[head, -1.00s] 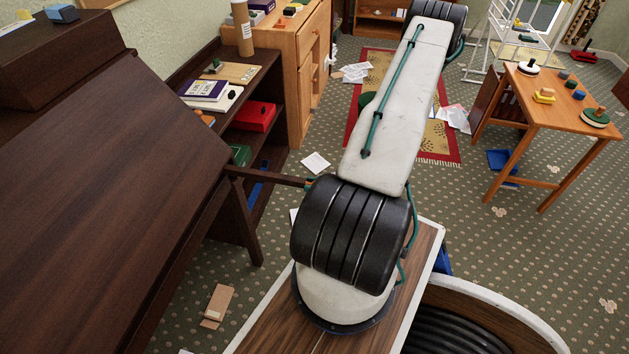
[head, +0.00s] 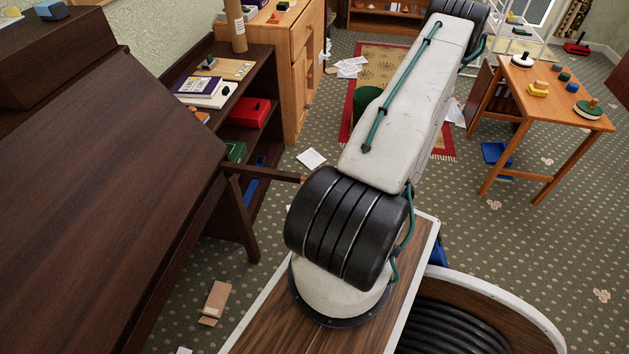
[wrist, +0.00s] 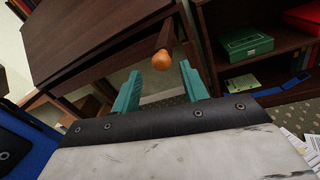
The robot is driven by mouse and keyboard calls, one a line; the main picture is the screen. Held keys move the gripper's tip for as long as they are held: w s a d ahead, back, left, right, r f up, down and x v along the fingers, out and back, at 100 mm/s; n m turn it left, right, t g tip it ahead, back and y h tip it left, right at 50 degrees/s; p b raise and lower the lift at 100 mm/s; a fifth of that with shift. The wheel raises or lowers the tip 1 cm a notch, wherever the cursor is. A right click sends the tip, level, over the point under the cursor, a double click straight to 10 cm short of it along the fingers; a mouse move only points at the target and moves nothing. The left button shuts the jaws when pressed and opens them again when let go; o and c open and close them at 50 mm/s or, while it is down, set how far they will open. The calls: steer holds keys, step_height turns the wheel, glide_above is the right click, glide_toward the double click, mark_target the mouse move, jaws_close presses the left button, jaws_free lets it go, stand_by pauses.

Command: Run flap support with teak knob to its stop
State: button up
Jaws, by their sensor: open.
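The flap support is a dark wooden bar (head: 262,173) sticking out from the front of the dark desk (head: 110,170), below its sloping flap. In the wrist view the bar (wrist: 167,38) points towards me, with the round orange-brown teak knob (wrist: 162,60) on its end. My gripper (wrist: 160,68) has two teal fingers, open and empty. The knob shows between and just beyond the fingertips, apart from both.
A dark shelf unit (head: 268,90) with boxes and books stands beyond the desk; a green box (wrist: 246,41) shows on it. A small wooden table (head: 535,105) with toys stands at the right. Papers and a cardboard piece (head: 215,302) lie on the carpet.

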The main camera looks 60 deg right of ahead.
steer(key=v, duration=0.2)
steer(key=shift+s+d, duration=0.15)
steer(key=shift+s, duration=0.2)
steer(key=w+a+r+n+g+y, duration=0.1)
steer(key=w+a+r+n+g, duration=0.35)
steer(key=r+n, duration=0.2)
steer(key=w+a+r+n+g+y, duration=0.2)
steer(key=w+a+r+n+g, duration=0.15)
steer(key=r+n+g, duration=0.35)
steer(key=w+a+r+n+g+y, duration=0.1)
steer(key=w+a+r+n+g, duration=0.25)
steer(key=r, duration=0.45)
steer(key=s+a+r+n+h, duration=0.4)
steer(key=a+r+n+h, duration=0.1)
steer(key=a+r+n, duration=0.3)
steer(key=s+a+r+n+h, duration=0.4)
steer(key=a+r+n+h, duration=0.2)
steer(key=a+r+n, duration=0.2)
steer(key=shift+a+r+n+h, duration=0.3)
steer(key=shift+a+r, duration=0.15)
steer(key=shift+a, duration=0.6)
